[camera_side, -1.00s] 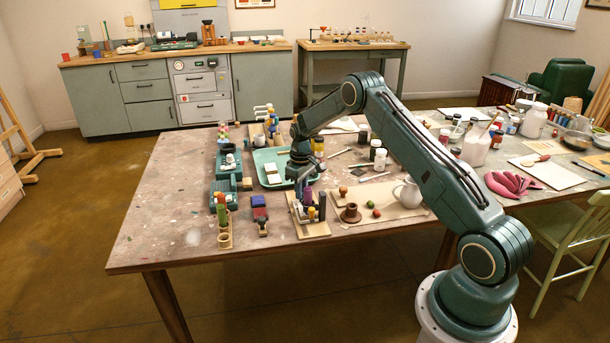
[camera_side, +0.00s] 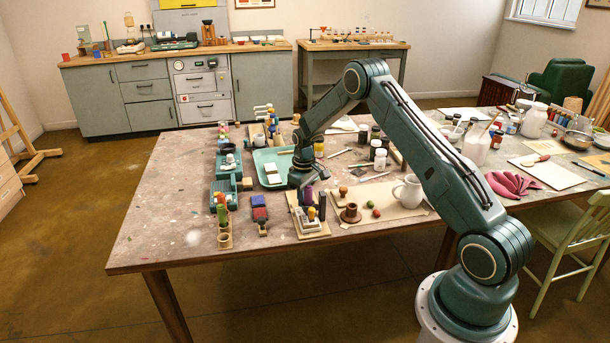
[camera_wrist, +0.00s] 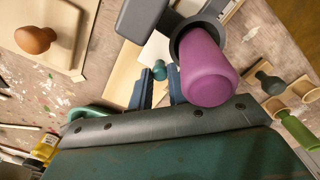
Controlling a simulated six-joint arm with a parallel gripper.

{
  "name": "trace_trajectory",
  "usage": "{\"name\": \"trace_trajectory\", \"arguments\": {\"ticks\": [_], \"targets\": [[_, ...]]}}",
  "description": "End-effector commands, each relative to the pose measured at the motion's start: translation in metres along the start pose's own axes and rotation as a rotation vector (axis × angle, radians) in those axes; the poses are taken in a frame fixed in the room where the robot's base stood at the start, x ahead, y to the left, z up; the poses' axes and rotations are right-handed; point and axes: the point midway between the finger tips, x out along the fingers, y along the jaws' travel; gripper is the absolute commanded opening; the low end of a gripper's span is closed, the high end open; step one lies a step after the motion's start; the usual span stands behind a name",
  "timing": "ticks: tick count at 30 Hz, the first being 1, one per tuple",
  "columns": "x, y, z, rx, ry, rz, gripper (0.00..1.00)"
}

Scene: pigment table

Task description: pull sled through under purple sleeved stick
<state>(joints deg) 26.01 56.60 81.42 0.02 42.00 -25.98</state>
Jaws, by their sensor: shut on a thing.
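The purple sleeved stick (camera_wrist: 205,72) looms large in the wrist view, with a dark ring around it, just right of my fingers. It also shows in the side view (camera_side: 307,195), upright on a light wooden base (camera_side: 313,232). My gripper (camera_wrist: 160,84) is low beside the stick, its two blue fingers shut on a small teal knob (camera_wrist: 158,68). The knob appears to be the sled's handle; the sled's body cannot be made out clearly. In the side view my gripper (camera_side: 305,184) hides what it holds.
A dark upright post (camera_side: 322,206) and a yellow-topped peg (camera_side: 311,213) stand close by on the base. A teal tray (camera_side: 262,178) lies behind to the left.

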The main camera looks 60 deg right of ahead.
Motion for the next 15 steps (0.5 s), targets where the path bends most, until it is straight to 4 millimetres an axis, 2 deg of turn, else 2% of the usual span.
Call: {"name": "trace_trajectory", "arguments": {"ticks": [12, 13, 15], "targets": [[-0.0004, -0.0029, 0.0021, -0.003, 0.001, -0.001, 0.0], [-0.0004, -0.0029, 0.002, -0.003, 0.001, -0.001, 0.22], [-0.0004, -0.0027, 0.002, -0.002, 0.001, 0.0, 0.35]]}}
